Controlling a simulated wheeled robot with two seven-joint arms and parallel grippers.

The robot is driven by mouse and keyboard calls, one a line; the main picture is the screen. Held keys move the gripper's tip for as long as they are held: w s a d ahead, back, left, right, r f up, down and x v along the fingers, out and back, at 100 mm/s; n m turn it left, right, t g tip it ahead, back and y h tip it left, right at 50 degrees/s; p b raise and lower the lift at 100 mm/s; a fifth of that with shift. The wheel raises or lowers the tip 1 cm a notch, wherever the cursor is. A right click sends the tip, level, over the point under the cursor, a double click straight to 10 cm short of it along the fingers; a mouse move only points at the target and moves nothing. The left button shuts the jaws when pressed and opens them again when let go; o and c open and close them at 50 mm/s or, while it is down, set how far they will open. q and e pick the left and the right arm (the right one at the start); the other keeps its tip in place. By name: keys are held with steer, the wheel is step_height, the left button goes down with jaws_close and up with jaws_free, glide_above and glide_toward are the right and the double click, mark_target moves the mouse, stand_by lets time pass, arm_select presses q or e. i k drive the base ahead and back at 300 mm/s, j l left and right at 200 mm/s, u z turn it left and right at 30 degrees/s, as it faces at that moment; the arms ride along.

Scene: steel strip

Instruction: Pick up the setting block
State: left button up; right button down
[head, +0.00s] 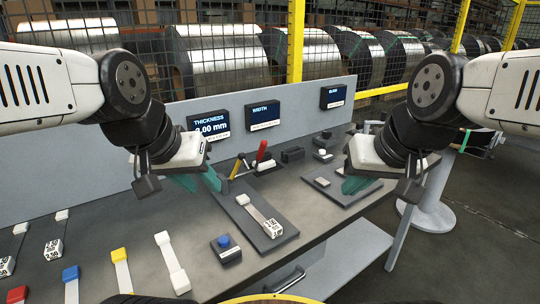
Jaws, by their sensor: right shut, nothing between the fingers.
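Small white blocks with black print lie on the bench; I cannot tell for sure which is the setting block. One printed block (272,227) is on a dark plate (285,236), at the near end of a pale bar. Another printed block (53,250) is at the left, and a third (7,266) is at the left edge. My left gripper (197,181) is above the bench, behind and left of the dark plate, with its teal fingers apart and nothing between them. My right gripper (356,183) is shut and empty over a second dark plate (343,194) at the right.
Yellow-, red- and white-ended bars lie at the front left. A blue button box (226,248) stands near the front edge. Tools with red (261,151) and yellow handles stand behind. A grey back panel carries displays (209,124). Steel coils (220,60) are behind the mesh fence.

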mark_target(271, 227)
steer(key=k+j+z, duration=0.1)
steer(key=j+z, duration=0.25)
steer(key=k+j+z, duration=0.1)
steer(key=z, duration=0.2)
